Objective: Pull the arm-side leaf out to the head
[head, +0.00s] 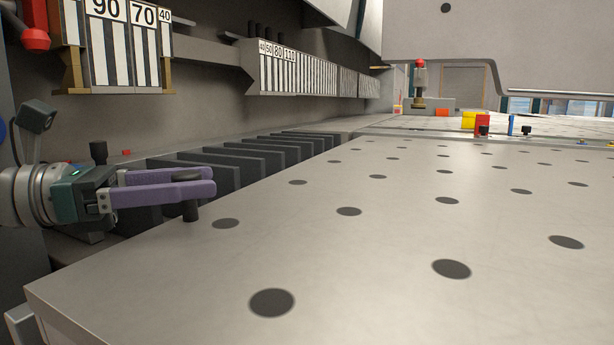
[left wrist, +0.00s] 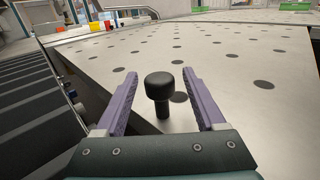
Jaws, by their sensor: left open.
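The left gripper (head: 211,182) has purple fingers and reaches in from the left, low over the near left corner of a grey plate with dark round spots (head: 350,270). In the left wrist view its fingers (left wrist: 159,76) are spread on either side of a black knob (left wrist: 160,92) on a post, with a gap on both sides. The knob's post (head: 190,210) shows below the fingers in the head view; its top is partly covered. Which part is the arm-side leaf I cannot tell for certain. My right gripper is out of view.
Dark slats (head: 245,163) run along the plate's left edge. Numbered striped tool blocks (head: 290,70) hang on the back wall. Another black knob (head: 98,152) stands behind the gripper. Yellow and red blocks (head: 475,121) sit at the far end.

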